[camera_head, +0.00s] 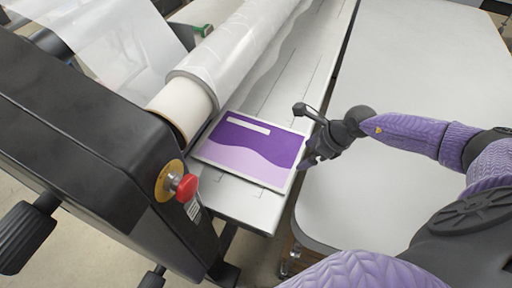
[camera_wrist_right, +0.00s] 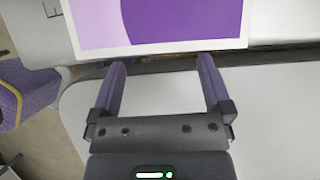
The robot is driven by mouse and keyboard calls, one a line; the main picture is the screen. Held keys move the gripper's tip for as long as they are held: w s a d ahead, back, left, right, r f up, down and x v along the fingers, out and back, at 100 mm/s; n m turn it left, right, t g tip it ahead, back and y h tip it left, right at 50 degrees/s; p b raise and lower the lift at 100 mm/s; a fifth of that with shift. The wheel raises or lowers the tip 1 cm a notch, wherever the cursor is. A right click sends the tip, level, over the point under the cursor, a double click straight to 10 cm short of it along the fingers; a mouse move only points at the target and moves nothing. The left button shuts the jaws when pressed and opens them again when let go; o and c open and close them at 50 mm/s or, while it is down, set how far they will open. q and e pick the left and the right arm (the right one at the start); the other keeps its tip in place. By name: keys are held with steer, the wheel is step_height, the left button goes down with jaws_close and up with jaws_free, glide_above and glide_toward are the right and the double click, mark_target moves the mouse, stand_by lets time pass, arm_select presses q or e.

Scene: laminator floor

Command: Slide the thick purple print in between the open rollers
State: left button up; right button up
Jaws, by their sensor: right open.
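The purple print (camera_head: 250,152), a panel with a white border, a white bar and a lighter wave, lies flat on the laminator's feed table (camera_head: 248,205). Its left edge is close to the large white film-covered roller (camera_head: 235,58); I cannot tell whether it touches, and the gap between the rollers is hidden. In the right wrist view the print (camera_wrist_right: 185,20) spans the top. My right gripper (camera_head: 309,152) is at the print's right edge. Its two fingers (camera_wrist_right: 162,64) are spread, with tips at the border; contact is unclear. My left gripper is out of view.
The black side housing (camera_head: 90,130) with a red emergency button (camera_head: 186,187) stands left of the print. A pale worktable (camera_head: 410,60) lies to the right, across a narrow dark gap. Clear film (camera_head: 115,40) hangs at upper left.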

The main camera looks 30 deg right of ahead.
arm_select(q)
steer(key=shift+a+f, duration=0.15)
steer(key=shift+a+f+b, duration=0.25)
steer(key=shift+b, duration=0.1)
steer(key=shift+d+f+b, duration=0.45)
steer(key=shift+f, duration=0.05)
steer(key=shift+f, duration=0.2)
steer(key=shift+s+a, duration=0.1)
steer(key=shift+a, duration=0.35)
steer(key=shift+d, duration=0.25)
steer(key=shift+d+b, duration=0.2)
steer(key=shift+b, duration=0.1)
